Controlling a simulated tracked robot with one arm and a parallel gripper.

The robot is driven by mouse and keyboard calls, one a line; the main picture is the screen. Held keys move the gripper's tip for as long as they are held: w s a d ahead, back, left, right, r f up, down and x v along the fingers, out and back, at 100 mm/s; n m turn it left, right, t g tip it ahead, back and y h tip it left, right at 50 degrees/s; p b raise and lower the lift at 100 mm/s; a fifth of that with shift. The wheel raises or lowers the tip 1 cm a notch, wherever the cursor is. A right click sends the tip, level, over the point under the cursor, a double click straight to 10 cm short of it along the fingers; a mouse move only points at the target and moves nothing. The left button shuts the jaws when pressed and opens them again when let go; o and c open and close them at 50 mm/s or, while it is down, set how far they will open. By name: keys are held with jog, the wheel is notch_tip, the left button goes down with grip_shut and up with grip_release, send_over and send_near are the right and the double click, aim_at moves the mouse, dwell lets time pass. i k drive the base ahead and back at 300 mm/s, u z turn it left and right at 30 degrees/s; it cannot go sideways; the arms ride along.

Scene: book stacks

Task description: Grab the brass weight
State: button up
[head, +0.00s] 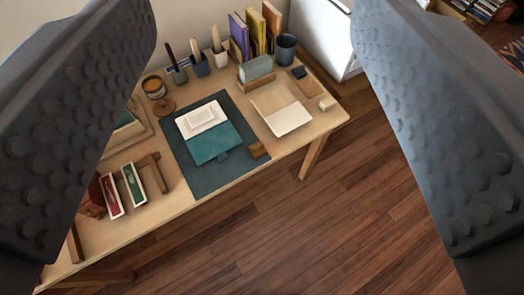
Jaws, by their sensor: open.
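My gripper (255,130) is open, its two dark textured fingers large at the left and right sides of the head view. Nothing is between them up close; the desk shows farther off in the gap. I cannot tell for sure which thing is the brass weight. A small pale tan cylinder (325,104) stands near the desk's right front corner. A small brown block (259,150) lies at the right edge of the dark mat. A round brown piece (165,105) stands left of the mat. All are apart from my gripper.
The wood floor (330,230) in front is clear.

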aim_at(257, 150)
jog(key=u, duration=1.5)
jog(key=k, duration=0.95)
jog(key=z, duration=1.15)
jog(key=i, duration=1)
jog(key=u, duration=0.05)
